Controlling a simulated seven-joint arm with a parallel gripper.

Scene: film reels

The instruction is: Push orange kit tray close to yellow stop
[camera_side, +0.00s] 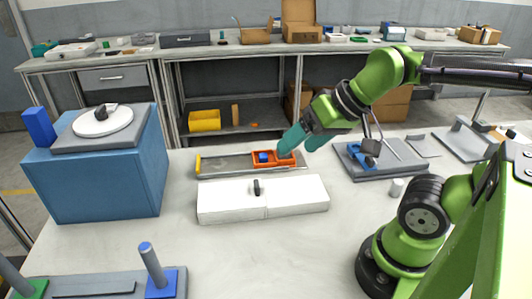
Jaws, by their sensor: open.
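The orange kit tray (285,161) lies on the right half of a long grey track (228,172), with a blue piece (263,157) in its left end. The yellow stop (198,165) stands upright at the left end of the track. A stretch of bare track separates the tray from the stop. My gripper (291,146) has teal fingers and is at the right end of the tray, open. The fingers overlap in this view, so I cannot tell whether they touch the tray.
A white box (262,203) with a black handle lies in front of the track. A blue block (95,170) with a round white plate stands at the left. A grey fixture (375,168) with blue parts is at the right. A small grey cylinder (397,188) stands near my arm.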

